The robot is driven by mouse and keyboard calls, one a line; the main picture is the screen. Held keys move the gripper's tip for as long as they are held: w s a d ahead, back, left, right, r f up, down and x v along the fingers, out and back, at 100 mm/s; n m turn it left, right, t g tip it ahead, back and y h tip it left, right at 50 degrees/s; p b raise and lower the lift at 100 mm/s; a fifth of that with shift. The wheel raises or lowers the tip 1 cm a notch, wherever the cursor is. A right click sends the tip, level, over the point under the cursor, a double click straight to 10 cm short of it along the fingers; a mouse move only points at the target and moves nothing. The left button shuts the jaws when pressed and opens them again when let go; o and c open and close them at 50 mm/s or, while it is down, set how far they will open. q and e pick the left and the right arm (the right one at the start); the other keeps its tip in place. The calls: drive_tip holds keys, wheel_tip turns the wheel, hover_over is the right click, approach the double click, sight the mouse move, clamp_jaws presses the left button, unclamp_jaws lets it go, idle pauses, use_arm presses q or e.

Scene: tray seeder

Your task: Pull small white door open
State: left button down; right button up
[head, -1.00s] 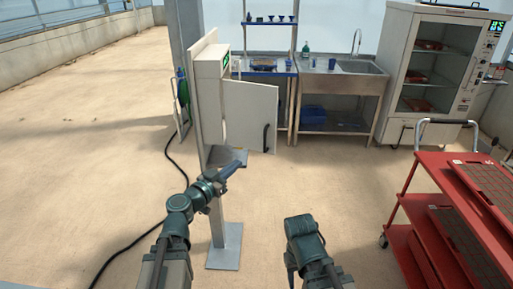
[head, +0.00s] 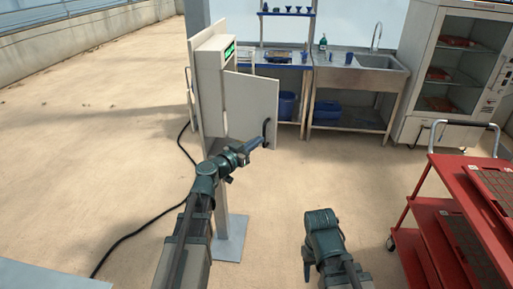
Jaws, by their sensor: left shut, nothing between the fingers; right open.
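The small white door (head: 251,103) hangs on a narrow white cabinet (head: 211,75) mounted on a post. It stands swung open to the right, with a dark handle (head: 266,128) near its free edge. My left gripper (head: 258,141) is shut and empty, with its tips beside the lower part of the door, close to the handle. I cannot tell whether it touches the door. My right gripper (head: 308,271) is low at the bottom centre, away from the door; its fingers are mostly hidden from this angle.
A red cart (head: 428,205) stands at the right. Behind are a steel sink table (head: 350,82), a blue-edged bench (head: 283,66) and a glass-fronted cabinet (head: 450,75). A black cable (head: 130,236) lies on the floor at left. The floor between door and cart is clear.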

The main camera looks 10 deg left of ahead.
use_arm(q)
drive_tip(key=shift+w, duration=0.3)
drive_tip(key=shift+d, duration=0.1)
